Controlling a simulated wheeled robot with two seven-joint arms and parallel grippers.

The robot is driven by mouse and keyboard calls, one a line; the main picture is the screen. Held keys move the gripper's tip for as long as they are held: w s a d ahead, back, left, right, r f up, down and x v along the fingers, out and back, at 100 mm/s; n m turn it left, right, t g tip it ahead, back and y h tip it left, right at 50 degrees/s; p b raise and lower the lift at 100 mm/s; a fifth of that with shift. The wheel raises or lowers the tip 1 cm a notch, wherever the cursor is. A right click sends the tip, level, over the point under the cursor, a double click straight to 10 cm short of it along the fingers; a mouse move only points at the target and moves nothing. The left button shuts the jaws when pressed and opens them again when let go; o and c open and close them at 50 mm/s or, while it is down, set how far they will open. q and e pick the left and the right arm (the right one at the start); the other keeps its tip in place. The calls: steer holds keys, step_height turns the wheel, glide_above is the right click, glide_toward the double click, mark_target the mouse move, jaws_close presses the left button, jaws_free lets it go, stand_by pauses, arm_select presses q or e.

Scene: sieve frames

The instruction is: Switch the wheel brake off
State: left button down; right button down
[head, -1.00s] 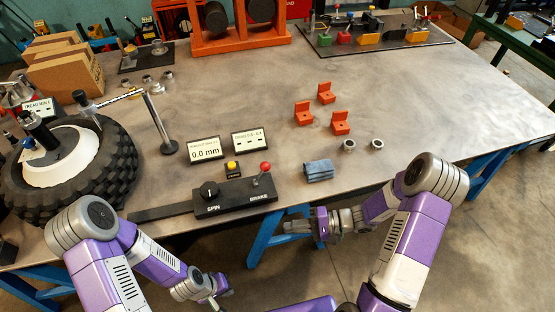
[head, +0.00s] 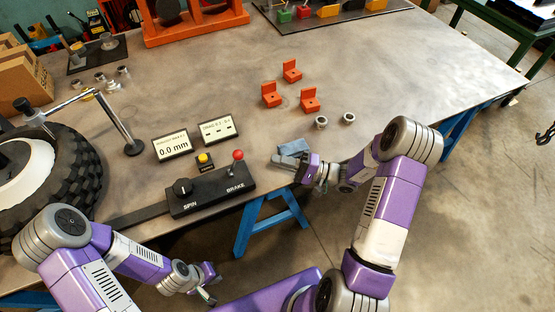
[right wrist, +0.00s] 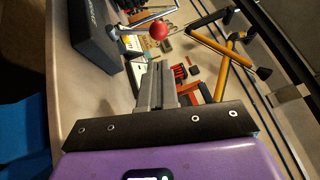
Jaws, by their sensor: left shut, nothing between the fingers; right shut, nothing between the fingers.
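The black control box (head: 208,191) lies at the table's front edge, with a SPIN knob (head: 183,187) on its left and a red-balled BRAKE lever (head: 238,156) standing on its right. In the right wrist view, the red ball (right wrist: 158,31) shows beyond the fingers, apart from them. My left gripper (head: 212,285) is shut and empty, in front of and below the table edge.
A tyre on a white hub (head: 75,185) stands at the left, with a metal arm on a post (head: 120,125) beside it. Two displays (head: 172,146) and a yellow button (head: 204,158) are behind the box.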

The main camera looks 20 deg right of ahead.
mark_target(234, 164)
steer(key=b+x, duration=0.1)
steer(key=x, duration=0.6)
steer(key=shift+w+a, duration=0.15)
steer(key=shift+a, duration=0.05)
steer(key=shift+a, duration=0.1)
